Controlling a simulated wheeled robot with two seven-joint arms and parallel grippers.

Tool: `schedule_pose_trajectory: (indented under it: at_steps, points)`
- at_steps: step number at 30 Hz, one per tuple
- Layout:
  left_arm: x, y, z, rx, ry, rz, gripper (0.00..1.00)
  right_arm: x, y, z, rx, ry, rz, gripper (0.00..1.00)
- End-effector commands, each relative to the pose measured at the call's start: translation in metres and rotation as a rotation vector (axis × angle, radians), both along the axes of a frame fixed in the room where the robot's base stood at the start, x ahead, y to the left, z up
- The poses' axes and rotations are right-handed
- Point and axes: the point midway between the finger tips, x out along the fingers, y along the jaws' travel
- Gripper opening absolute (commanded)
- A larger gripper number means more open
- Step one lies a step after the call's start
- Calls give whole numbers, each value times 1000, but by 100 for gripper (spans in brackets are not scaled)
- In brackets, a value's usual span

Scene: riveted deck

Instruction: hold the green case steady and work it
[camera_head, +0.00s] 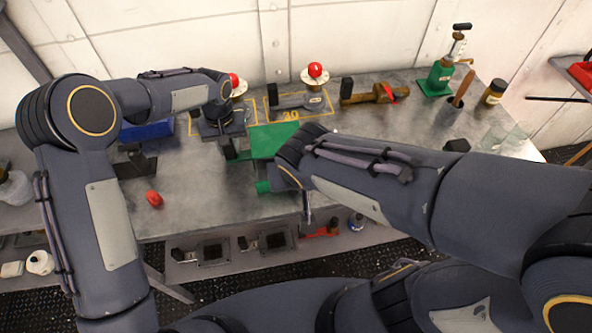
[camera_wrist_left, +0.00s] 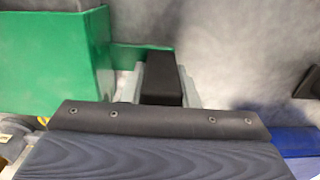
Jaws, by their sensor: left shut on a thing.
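The green case (camera_head: 272,138) stands on the grey metal bench, partly hidden behind my right wrist; a green part of it also shows lower, left of that wrist. In the left wrist view the case (camera_wrist_left: 58,62) fills the upper left, with a low green part reaching right to the jaws.
A blue box (camera_head: 147,131) and a small red object (camera_head: 154,199) are on the bench at left. Red-topped devices (camera_head: 315,72), a brown tool (camera_head: 375,94), a green-based stand (camera_head: 440,78) and a jar (camera_head: 494,92) line the back. The front left bench is mostly clear.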

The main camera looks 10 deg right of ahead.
Motion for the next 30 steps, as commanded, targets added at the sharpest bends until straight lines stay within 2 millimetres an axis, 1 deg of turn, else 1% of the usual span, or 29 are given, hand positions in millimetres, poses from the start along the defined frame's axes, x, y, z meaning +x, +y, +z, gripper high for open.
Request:
schedule_pose_trajectory:
  at_steps: [1, 2, 7, 15, 19, 23, 30]
  points:
    - [0, 0, 0, -1, 0, 0, 0, 0, 0, 0, 0, 0, 0, 46]
    - [0, 0, 0, -1, 0, 0, 30, 0, 0, 0, 0, 0, 0, 46]
    - [0, 0, 0, -1, 0, 0, 52, 0, 0, 0, 0, 0, 0, 46]
    - [0, 0, 1, 0, 0, 0, 53, 0, 0, 0, 0, 0, 0, 46]
    - [1, 0, 10, -1, -3, 0, 53, 0, 0, 0, 0, 0, 0, 46]
    - [1, 0, 32, -2, -6, 0, 53, 0, 0, 0, 0, 0, 0, 46]
    - [1, 0, 84, -1, -5, 0, 53, 0, 0, 0, 0, 0, 0, 46]
